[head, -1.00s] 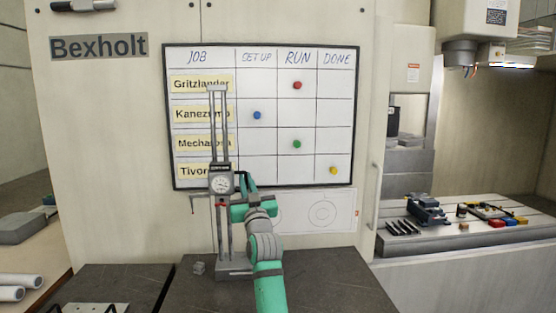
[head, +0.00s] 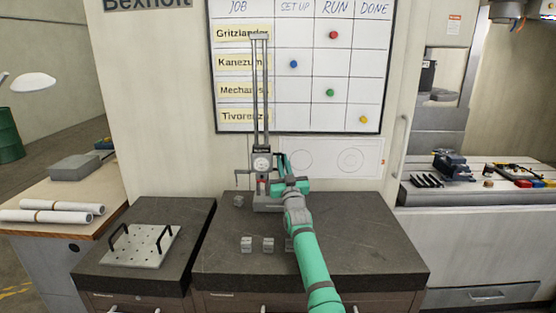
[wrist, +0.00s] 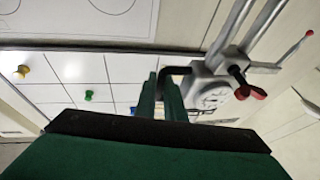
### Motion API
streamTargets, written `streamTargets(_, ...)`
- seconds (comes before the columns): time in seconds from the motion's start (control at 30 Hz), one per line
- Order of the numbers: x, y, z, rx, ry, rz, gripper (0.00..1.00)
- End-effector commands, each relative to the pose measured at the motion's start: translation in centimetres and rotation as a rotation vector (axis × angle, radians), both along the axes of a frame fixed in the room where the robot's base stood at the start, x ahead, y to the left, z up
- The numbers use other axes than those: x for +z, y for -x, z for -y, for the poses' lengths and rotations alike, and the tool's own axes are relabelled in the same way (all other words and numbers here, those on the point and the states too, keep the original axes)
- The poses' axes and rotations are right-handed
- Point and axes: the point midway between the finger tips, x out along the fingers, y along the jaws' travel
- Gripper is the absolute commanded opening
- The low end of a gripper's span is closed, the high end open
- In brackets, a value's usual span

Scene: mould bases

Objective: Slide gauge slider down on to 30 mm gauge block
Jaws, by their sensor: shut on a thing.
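The height gauge has two upright posts and a grey base (head: 268,204) on the dark bench. Its gauge slider (head: 262,162), with a round dial, is low on the posts and also shows in the wrist view (wrist: 213,92). A thin arm reaches left from the slider, its tip above a small grey block (head: 237,201). They look slightly apart. I cannot read which block is the 30 mm one. My gripper (head: 284,172) is right of the dial. In the wrist view its fingers (wrist: 160,92) are shut on the slider's black bent handle (wrist: 178,71).
More small grey blocks, one at the front left (head: 246,244) and one beside it (head: 268,244), stand on the bench; another is partly behind my arm. A perforated plate with black handles (head: 143,246) lies on the left bench. The whiteboard (head: 310,80) is behind the gauge.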

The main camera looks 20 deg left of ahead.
Motion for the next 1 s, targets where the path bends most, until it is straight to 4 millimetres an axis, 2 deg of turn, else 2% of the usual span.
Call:
streamTargets(0.2, -0.5, -0.8, 1.0, -0.009, -0.001, 0.001, 0.0)
streamTargets(0.57, -0.6, -1.0, 1.4, -0.013, 0.001, 0.001, 0.0)
streamTargets(0.6, -0.6, -1.0, 1.5, -0.013, 0.001, 0.001, 0.16)
streamTargets(1.0, -0.8, -0.8, 1.6, -0.014, -0.001, -0.001, 0.17)
